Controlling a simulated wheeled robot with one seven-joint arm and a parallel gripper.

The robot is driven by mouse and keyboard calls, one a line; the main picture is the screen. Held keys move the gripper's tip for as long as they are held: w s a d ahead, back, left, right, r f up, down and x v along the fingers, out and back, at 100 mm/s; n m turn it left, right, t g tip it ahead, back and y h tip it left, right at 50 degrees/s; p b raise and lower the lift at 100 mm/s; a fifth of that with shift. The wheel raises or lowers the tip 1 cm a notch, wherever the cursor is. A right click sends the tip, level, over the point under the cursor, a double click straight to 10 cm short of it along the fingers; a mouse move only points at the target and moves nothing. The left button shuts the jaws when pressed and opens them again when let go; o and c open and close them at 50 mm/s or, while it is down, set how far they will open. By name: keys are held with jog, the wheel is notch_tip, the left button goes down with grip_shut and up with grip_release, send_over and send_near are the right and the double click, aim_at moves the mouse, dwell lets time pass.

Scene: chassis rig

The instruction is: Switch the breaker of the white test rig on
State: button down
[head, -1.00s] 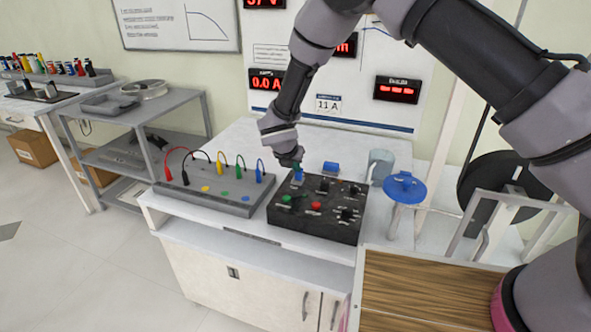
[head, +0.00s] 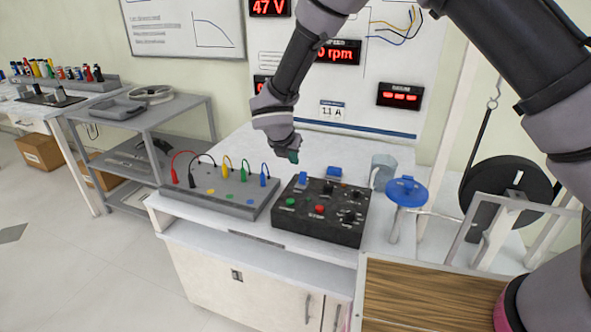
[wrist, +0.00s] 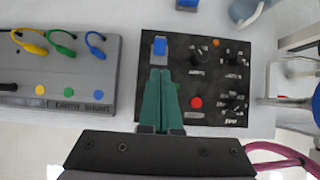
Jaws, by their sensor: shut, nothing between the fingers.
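The black control box (head: 318,212) sits on the white bench of the rig. A blue breaker lever (head: 303,178) stands at its back left corner; it also shows in the wrist view (wrist: 159,46). A green button (head: 291,201), a red button (head: 319,209) and several black knobs are on the same panel. My gripper (head: 293,156) is shut and empty, above and a little left of the lever, apart from it. In the wrist view its green fingers (wrist: 160,72) lie together just below the lever and hide part of the panel. I cannot tell which way the lever is set.
A grey terminal box (head: 222,192) with coloured leads stands left of the control box. A blue block (head: 334,172) lies behind it. A blue-topped stand (head: 406,188) is at the right. The wall panel shows 47 V (head: 269,7) and a speed display (head: 333,51).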

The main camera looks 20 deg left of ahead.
jog(key=shift+w+r+v, duration=0.15)
jog(key=shift+w+v, duration=0.05)
jog(key=shift+v, duration=0.8)
jog(key=shift+w+r+v, duration=0.1)
jog(key=shift+w+v, duration=0.1)
jog(key=shift+v, duration=0.8)
jog(key=w+d+r+m+g, duration=0.1)
jog(key=d+r+m, duration=0.9)
jog(key=d, duration=0.5)
jog(key=w+d+r+m+g, duration=0.1)
jog(key=w+d+r+m, duration=0.1)
jog(key=d+r+m, duration=0.9)
jog(key=s+d+r+m+t+y, duration=0.1)
jog(key=s+d+r+m, duration=0.4)
jog(key=s+d+m, duration=0.4)
jog(key=s+d+r+m+t+y, duration=0.1)
jog(key=s+d+r+m, duration=0.3)
jog(key=s+d+m, duration=0.5)
jog(key=shift+s+d+r+y, duration=0.3)
jog(key=shift+s+d+r, duration=0.1)
jog(key=shift+d, duration=0.65)
